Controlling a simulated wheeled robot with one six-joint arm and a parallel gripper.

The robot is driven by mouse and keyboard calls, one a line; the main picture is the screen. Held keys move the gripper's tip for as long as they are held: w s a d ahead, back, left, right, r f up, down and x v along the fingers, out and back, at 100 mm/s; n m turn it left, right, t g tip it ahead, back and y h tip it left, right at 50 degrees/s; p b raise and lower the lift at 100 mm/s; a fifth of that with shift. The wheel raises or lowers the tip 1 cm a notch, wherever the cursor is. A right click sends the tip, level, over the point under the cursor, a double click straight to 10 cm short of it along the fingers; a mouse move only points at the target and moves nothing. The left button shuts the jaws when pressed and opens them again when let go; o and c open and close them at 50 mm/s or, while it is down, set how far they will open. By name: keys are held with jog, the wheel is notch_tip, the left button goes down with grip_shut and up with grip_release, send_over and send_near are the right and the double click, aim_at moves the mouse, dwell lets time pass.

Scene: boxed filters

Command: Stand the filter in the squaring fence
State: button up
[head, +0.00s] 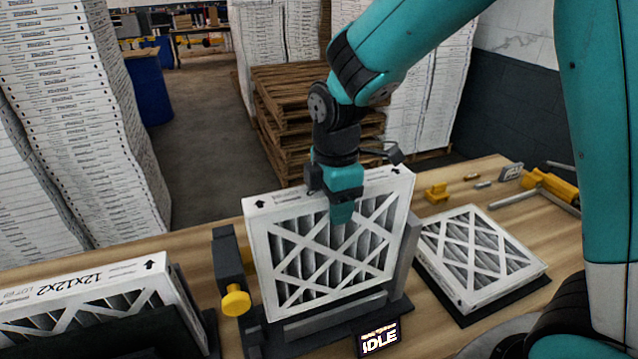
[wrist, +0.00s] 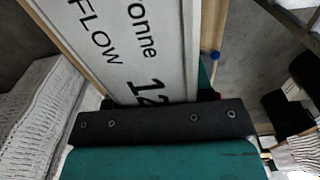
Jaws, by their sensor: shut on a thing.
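A white-framed pleated filter (head: 325,255) stands upright in the squaring fence (head: 402,262) in the head view, with its lower edge behind the fence's front lip. My gripper (head: 342,205) is shut on the filter's top edge near its middle. In the wrist view the filter's printed frame (wrist: 140,45) runs up from between the jaws (wrist: 160,120). The fence has a dark upright with a yellow knob (head: 236,300) at its left and a grey wall at its right. The filter's far side and exact seating on the fence floor are hidden.
Another filter (head: 480,255) lies flat on a dark mat at the right. A filter marked 12x12x2 (head: 95,290) stands in a dark holder at the left. A display reading IDLE (head: 379,339) is in front of the fence. Yellow tools (head: 550,188) lie at the back right.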

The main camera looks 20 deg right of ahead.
aim_at(332, 235)
jog(key=f+b, duration=0.3)
jog(key=f, duration=0.1)
jog(key=f+b, duration=0.3)
jog(key=shift+w+f, duration=0.2)
jog(key=shift+f, duration=0.5)
dwell(0.4)
jog(key=o, duration=0.9)
jog(key=shift+r, duration=0.1)
